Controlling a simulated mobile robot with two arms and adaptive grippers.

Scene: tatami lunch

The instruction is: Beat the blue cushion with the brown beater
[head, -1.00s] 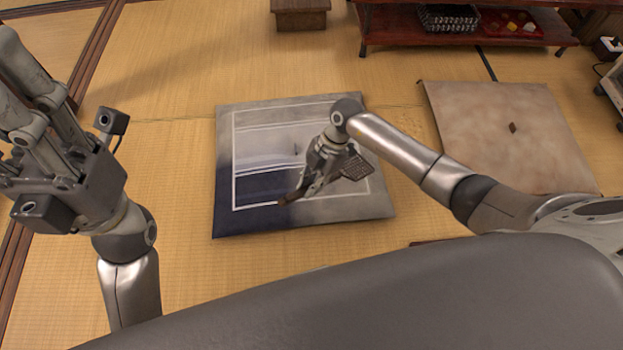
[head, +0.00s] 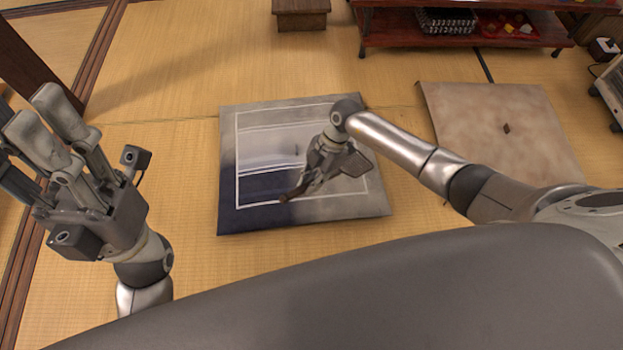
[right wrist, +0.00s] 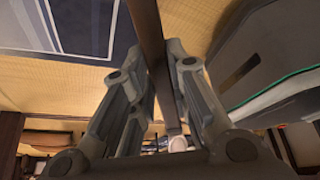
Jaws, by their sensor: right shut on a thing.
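The blue cushion (head: 245,215) lies flat on the tatami in the middle of the head view. It is grey and white with a dark blue area and a white outline. Its edge also shows in the right wrist view (right wrist: 75,30). My right gripper (head: 318,178) is over the cushion and shut on the brown beater (head: 287,196). The beater's brown shaft runs between the fingers in the right wrist view (right wrist: 148,40). The beater's flat head (head: 357,164) is partly hidden; I cannot tell whether it touches the cushion. My left gripper (head: 35,145) is open and empty, fingers raised.
A beige cushion (head: 480,125) lies to the right. A low reddish shelf (head: 390,36) with a dark basket (head: 447,20) stands at the back, with a small wooden stand (head: 301,15) left of it. The tatami left of the blue cushion is clear.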

